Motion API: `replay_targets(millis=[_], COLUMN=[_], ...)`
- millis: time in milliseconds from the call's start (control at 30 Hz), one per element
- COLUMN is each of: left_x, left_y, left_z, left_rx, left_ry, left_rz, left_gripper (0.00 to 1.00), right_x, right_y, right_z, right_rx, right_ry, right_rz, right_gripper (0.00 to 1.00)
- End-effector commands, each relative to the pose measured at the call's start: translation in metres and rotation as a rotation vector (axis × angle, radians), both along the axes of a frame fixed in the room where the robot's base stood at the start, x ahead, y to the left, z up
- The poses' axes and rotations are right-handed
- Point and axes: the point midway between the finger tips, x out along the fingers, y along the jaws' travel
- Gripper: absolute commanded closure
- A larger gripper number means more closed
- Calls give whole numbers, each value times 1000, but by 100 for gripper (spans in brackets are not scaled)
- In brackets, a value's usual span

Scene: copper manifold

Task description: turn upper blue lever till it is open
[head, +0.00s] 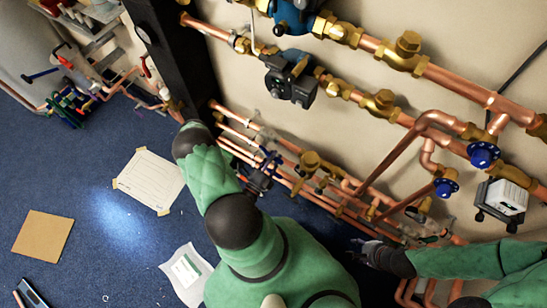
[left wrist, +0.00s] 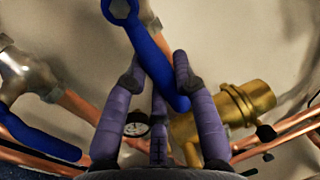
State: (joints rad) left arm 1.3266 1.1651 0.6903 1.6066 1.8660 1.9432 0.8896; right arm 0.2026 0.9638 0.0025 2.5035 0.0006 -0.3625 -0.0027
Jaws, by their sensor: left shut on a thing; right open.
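In the left wrist view a blue lever (left wrist: 150,50) runs diagonally from a round bolted head at the top down between the purple fingers. My left gripper (left wrist: 157,76) is shut on this lever, with a finger on each side. In the head view my left gripper (head: 268,160) is a small dark shape at the lower pipes, and the lever cannot be made out there. A second blue lever (left wrist: 40,140) lies at the lower left of the left wrist view, apart from the fingers. My right gripper (head: 364,250) is open and empty beside the low pipes.
Copper pipes (head: 455,82) with brass fittings run along the wall. A black pump (head: 290,80), blue handwheels (head: 483,154) and a grey-white box (head: 502,198) stick out. A brass fitting (left wrist: 250,100) stands close right of my left fingers. Blue carpet at left is mostly free around papers (head: 150,182).

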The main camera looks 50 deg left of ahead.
Motion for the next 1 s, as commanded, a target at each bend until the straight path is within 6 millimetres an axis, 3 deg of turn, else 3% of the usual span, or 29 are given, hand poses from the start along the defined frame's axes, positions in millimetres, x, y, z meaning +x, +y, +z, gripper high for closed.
replay_targets(millis=[567, 600, 667, 1000], left_x=[0, 0, 0, 0], left_y=[1, 1, 1, 0], left_z=[3, 3, 3, 2], left_rx=[-32, -32, -31, -31], left_ry=[-11, -11, -11, -8], left_rz=[1, 1, 2, 1], left_gripper=[100, 65, 48, 48], right_x=[0, 0, 0, 0], right_y=[0, 0, 0, 0], right_z=[0, 0, 0, 0], right_rx=[0, 0, 0, 0], right_ry=[0, 0, 0, -1], right_rz=[0, 0, 0, 0], right_gripper=[54, 54, 54, 54])
